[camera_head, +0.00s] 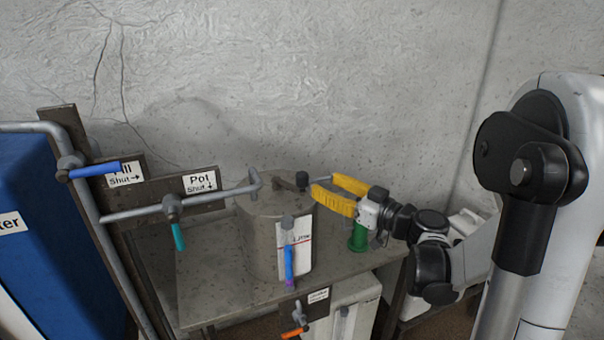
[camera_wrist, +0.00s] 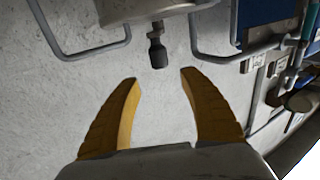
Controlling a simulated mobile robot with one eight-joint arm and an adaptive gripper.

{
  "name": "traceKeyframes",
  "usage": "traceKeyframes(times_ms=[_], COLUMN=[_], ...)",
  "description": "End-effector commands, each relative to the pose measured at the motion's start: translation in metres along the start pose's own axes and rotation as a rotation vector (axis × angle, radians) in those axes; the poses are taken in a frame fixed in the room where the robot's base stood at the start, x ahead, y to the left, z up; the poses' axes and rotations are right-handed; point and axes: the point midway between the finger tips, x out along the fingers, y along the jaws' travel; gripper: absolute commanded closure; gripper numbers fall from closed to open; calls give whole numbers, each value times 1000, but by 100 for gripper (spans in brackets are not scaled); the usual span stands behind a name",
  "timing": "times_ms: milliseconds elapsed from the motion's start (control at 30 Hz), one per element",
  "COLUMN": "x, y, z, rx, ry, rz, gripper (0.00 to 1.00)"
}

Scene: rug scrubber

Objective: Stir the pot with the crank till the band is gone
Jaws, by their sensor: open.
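The grey metal pot (camera_head: 254,236) stands on a dark table. The crank (camera_head: 288,181) lies across its top, with an upright dark knob (camera_head: 302,179) at its right end. A sight tube (camera_head: 289,262) on the pot's front, beside a white scale, shows blue with purple at its bottom; I cannot make out a distinct band. My gripper (camera_head: 322,184) is open and empty, its yellow fingers just right of the knob. In the wrist view, the knob (camera_wrist: 157,52) lies ahead of the gap between my fingertips (camera_wrist: 158,76), apparently touching neither.
A pipe (camera_head: 135,212) with a teal-handled valve (camera_head: 178,236) enters above the pot. A blue-handled valve (camera_head: 95,170) and blue tank (camera_head: 45,230) are at left. A green object (camera_head: 358,238) stands below my wrist. An orange-handled valve (camera_head: 294,332) hangs below the table.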

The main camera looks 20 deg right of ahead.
Motion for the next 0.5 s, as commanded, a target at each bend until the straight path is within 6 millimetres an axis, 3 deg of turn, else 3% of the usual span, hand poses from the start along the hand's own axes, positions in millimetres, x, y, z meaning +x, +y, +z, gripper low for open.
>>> traceKeyframes(times_ms=[300,500], x=[63,82], y=[-2,-1], z=[1,1], rx=[-1,-1], ry=[-2,-2], rz=[-4,-2], gripper=[49,49])
